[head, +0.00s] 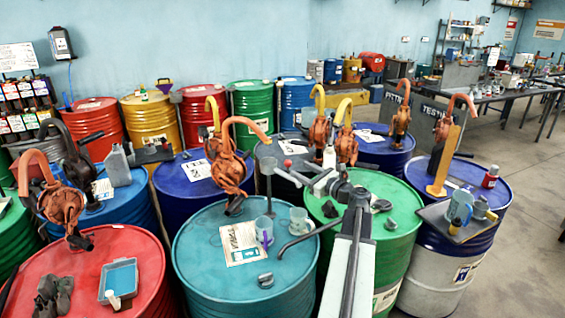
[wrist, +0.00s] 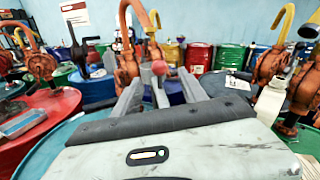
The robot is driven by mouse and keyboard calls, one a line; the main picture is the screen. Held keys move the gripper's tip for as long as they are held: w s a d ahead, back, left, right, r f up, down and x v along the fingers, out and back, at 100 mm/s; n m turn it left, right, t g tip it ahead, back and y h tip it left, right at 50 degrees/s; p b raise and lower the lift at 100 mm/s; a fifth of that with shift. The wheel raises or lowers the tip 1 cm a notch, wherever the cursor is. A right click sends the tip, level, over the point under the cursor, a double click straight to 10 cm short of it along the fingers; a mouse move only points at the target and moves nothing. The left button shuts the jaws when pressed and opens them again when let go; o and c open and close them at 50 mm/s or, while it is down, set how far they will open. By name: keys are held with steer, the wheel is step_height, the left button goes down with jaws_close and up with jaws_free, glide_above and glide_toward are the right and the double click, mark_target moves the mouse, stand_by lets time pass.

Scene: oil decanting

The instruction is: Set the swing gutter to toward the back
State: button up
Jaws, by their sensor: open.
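My gripper (head: 308,178) is open and empty above the gap between the teal and green drums. In the wrist view its two pale fingers (wrist: 160,92) are spread apart. A red knob (wrist: 160,68) on a thin stem shows between them, and it also shows in the head view (head: 287,163) close to the fingertips. I cannot tell whether the fingers touch it. A grey bent tube (head: 309,236) reaches over the teal drum's right edge. I cannot tell for sure which part is the swing gutter, or which way it points.
The green drum (head: 400,205) is under my arm. Orange hand pumps (head: 228,170) stand close behind my gripper. A red drum (head: 140,260) stands at left; open floor (head: 520,230) at right.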

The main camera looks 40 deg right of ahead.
mark_target(287, 163)
steer(key=w, duration=0.8)
steer(key=shift+w+d, duration=0.1)
steer(key=shift+c, duration=0.3)
jaws_close()
stand_by(0.8)
